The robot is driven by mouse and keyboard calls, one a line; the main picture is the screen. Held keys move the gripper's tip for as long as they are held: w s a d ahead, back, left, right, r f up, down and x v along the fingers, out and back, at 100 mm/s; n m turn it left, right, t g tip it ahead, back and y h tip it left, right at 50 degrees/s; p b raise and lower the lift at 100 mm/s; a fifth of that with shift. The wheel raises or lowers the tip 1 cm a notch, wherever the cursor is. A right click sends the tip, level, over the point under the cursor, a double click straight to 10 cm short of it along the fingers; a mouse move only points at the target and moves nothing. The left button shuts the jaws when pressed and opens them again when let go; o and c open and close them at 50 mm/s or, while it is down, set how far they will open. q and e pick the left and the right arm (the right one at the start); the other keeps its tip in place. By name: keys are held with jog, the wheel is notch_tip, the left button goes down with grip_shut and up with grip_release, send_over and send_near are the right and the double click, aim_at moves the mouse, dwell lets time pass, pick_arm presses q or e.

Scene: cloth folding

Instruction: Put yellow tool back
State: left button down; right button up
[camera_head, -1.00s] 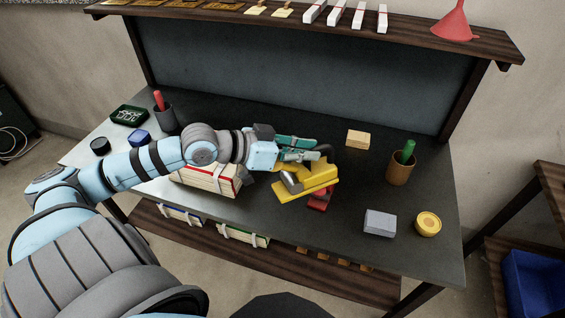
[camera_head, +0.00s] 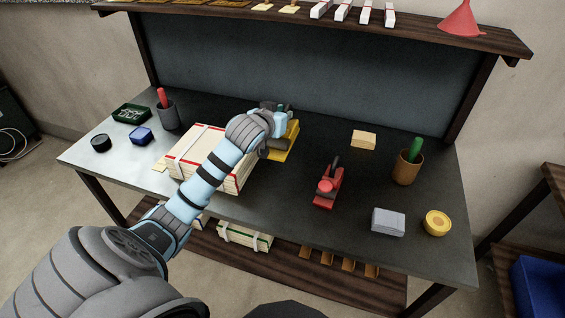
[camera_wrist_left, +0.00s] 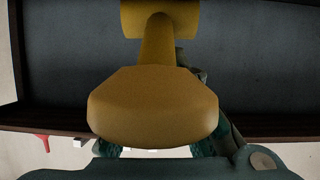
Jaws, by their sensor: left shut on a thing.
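I cannot tell whether the tool touches the bench. In the left wrist view the yellow tool (camera_wrist_left: 152,105) fills the middle, with the gripper's green fingers (camera_wrist_left: 215,140) partly showing behind it. My right gripper is not in view.
A red tool (camera_head: 326,188) stands on the bench to the right. The white crate (camera_head: 196,152) lies under my forearm. A cup with a green handle (camera_head: 407,168), a grey block (camera_head: 388,220) and a yellow roll (camera_head: 437,222) are at the right.

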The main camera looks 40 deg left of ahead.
aim_at(283, 143)
pick_arm(q)
notch_tip(283, 143, down, 10)
jog(key=shift+w+f+b, duration=0.1)
jog(key=shift+b, duration=0.85)
notch_tip(283, 143, down, 5)
jog(key=shift+r+b, duration=0.1)
jog(key=shift+b, duration=0.45)
jog(key=c, duration=1.8)
grip_release()
jog(key=shift+c, duration=0.2)
jog(key=shift+o, duration=1.3)
